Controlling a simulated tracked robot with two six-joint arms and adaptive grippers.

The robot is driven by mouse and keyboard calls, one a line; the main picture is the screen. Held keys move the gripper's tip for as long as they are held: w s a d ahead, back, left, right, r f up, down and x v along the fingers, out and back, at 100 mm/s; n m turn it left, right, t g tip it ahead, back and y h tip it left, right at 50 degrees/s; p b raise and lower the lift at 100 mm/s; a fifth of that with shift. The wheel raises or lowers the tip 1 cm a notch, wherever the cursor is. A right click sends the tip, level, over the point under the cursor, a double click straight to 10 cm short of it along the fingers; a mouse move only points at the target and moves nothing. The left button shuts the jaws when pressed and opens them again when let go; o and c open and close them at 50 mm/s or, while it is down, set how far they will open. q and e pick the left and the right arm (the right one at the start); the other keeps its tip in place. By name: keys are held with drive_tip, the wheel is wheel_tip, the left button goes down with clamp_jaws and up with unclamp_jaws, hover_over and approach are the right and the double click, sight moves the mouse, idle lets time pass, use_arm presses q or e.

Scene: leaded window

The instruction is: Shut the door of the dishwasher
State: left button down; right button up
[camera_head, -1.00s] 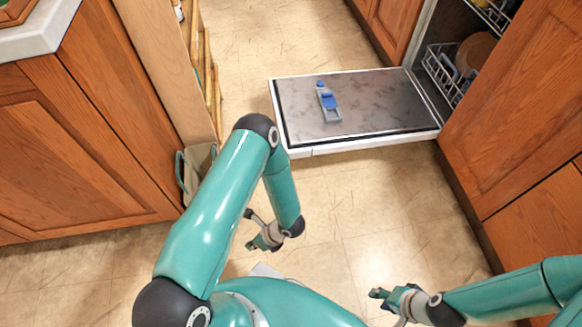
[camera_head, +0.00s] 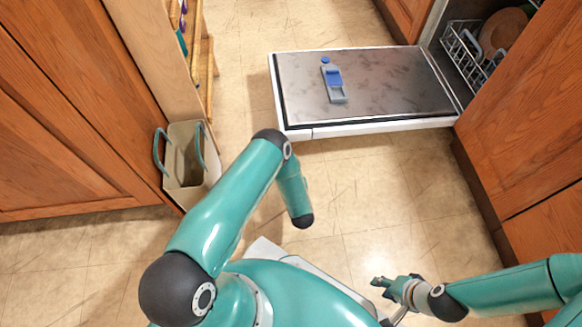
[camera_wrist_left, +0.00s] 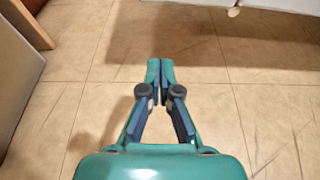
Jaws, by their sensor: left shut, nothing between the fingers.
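The dishwasher door (camera_head: 400,85) lies folded down flat, low over the floor, with its dark inner face up. The dishwasher opening is at the upper right, partly hidden by a wooden cabinet front. My left gripper (camera_wrist_left: 160,70) is shut and empty over bare floor in the left wrist view; my arm hides it in the head view. A white edge (camera_wrist_left: 285,4), perhaps the door's, shows at the top of that view. My right gripper (camera_head: 381,287) is at the lower right, well apart from the door; its fingers are too small to judge.
A wire rack (camera_head: 463,50) with dishes stands inside the dishwasher. A beige bin with teal handles (camera_head: 185,165) stands on the left beside wooden cabinets (camera_head: 75,120). A wooden rack (camera_head: 200,60) stands behind it. The floor (camera_head: 370,190) before the door is clear.

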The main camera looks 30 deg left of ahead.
use_arm(q)
drive_tip(key=f+b+x, duration=0.1)
drive_tip(key=b+x, duration=0.2)
drive_tip(key=x, duration=0.4)
drive_tip(key=shift+w+a+r, duration=0.1)
drive_tip(key=shift+r, duration=1.05)
drive_tip(key=shift+w+r, duration=0.1)
drive_tip(key=shift+r, duration=1.05)
